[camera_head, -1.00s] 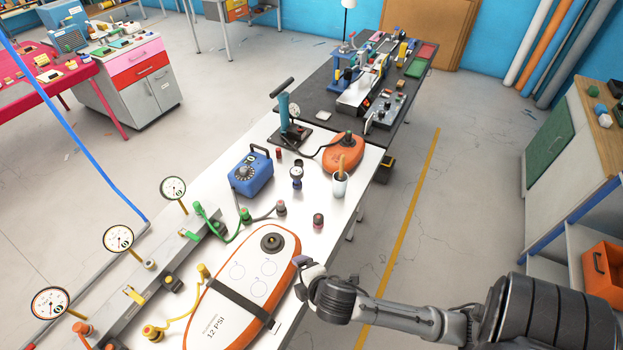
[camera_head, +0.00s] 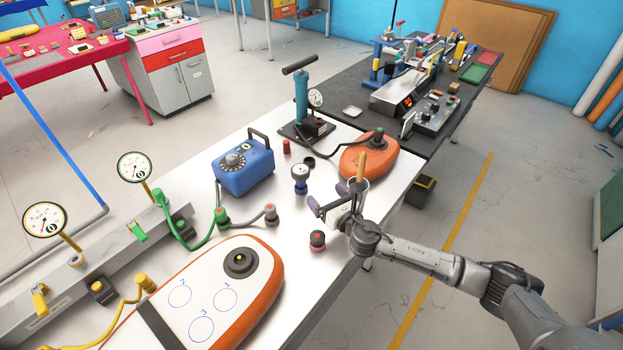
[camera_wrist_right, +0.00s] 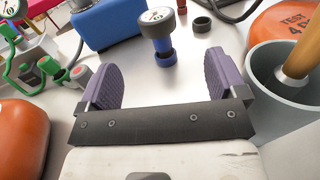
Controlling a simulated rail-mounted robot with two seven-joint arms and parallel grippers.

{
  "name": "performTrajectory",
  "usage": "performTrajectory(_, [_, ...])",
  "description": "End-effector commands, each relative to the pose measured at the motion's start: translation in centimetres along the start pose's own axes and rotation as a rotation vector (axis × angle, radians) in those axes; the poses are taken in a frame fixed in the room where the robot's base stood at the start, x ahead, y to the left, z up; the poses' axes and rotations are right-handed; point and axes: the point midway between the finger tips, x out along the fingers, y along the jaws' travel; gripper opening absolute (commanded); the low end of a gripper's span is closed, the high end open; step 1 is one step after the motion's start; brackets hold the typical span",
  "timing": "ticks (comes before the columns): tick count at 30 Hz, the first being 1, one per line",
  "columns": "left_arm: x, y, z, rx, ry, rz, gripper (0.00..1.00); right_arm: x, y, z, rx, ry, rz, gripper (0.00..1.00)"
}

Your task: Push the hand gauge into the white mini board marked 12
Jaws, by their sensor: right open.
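The hand gauge (camera_head: 300,178), a small blue stem with a round white dial, stands upright on the white table. In the right wrist view the hand gauge (camera_wrist_right: 162,40) is just beyond the fingertips, roughly centred between them and apart from both. My right gripper (camera_head: 326,197) is open and empty; its two purple fingers also show in the wrist view (camera_wrist_right: 158,75). The white mini board (camera_head: 248,292) with an orange rim lies at the front, with a dark round valve and circles 1, 2 and 3. Its 12 marking is out of view now. My left gripper is not in view.
A grey cup (camera_wrist_right: 265,105) with a wooden stick is close beside the right finger. A red-topped black cap (camera_head: 317,240) stands near the gripper. A blue box (camera_head: 243,165), a pump (camera_head: 302,100) and an orange board (camera_head: 370,155) stand behind. Green hose fittings (camera_head: 190,238) are at left.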

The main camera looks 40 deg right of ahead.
Motion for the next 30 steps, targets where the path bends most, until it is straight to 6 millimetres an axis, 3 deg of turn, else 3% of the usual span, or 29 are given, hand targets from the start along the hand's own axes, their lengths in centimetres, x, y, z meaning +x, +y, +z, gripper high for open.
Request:
performTrajectory(5, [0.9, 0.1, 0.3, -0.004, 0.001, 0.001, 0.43, 1.5, -0.3, -0.4, -0.052, -0.01, 0.011, 0.9])
performTrajectory(18, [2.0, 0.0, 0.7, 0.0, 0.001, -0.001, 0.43, 8.0, -0.2, -0.3, -0.051, -0.01, 0.011, 0.9])
performTrajectory(30, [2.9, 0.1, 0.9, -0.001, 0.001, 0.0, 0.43, 10.6, -0.1, -0.2, -0.049, -0.011, 0.01, 0.9])
